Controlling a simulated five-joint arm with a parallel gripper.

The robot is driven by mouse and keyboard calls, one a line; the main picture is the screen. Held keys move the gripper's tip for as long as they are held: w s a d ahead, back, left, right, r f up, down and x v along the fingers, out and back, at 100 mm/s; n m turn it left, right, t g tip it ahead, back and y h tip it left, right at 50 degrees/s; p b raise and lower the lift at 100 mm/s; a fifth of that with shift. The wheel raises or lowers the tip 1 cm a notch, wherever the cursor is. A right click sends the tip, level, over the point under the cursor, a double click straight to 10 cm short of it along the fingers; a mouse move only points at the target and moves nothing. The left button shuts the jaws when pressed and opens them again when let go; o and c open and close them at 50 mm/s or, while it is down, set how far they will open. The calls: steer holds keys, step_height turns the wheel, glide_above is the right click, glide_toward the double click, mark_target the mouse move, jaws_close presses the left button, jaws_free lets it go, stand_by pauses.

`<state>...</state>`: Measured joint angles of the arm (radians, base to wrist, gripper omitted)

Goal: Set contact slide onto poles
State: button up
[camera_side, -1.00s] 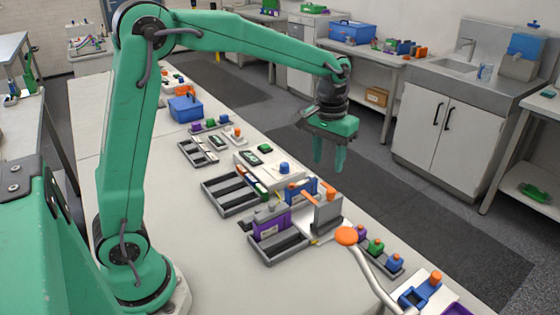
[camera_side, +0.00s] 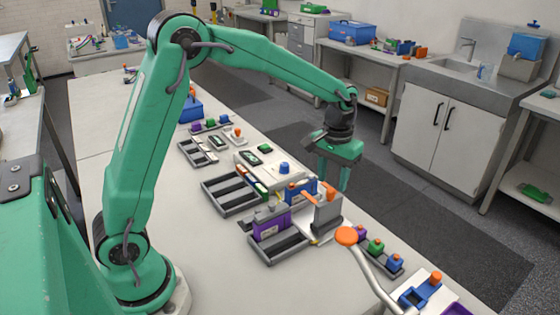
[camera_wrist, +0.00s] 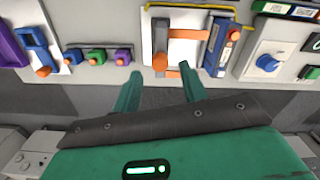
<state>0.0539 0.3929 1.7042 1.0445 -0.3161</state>
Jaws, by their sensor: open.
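The part that looks like the contact slide is a grey upright block (camera_side: 326,212) with an orange knob, on a white fixture at the table's far edge. In the wrist view its orange handle (camera_wrist: 160,48) lies just beyond and between my fingertips. A blue cell (camera_side: 298,189) stands beside it and also shows in the wrist view (camera_wrist: 223,52). The poles are too small to make out. My gripper (camera_side: 334,178) is open and empty, with its fingers pointing down just behind the block. The fingers (camera_wrist: 160,72) show apart in the wrist view, apparently touching nothing.
A purple cell (camera_side: 270,224) stands by a grey tray (camera_side: 284,250) in front of the fixture. An orange-ended lever (camera_side: 346,236) rises at the right. A rack of coloured-knobbed pieces (camera_side: 377,249) lies beyond it. Clear tabletop lies near my base.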

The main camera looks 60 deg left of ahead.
mark_target(331, 190)
steer(key=shift+f, duration=1.75)
jaws_close()
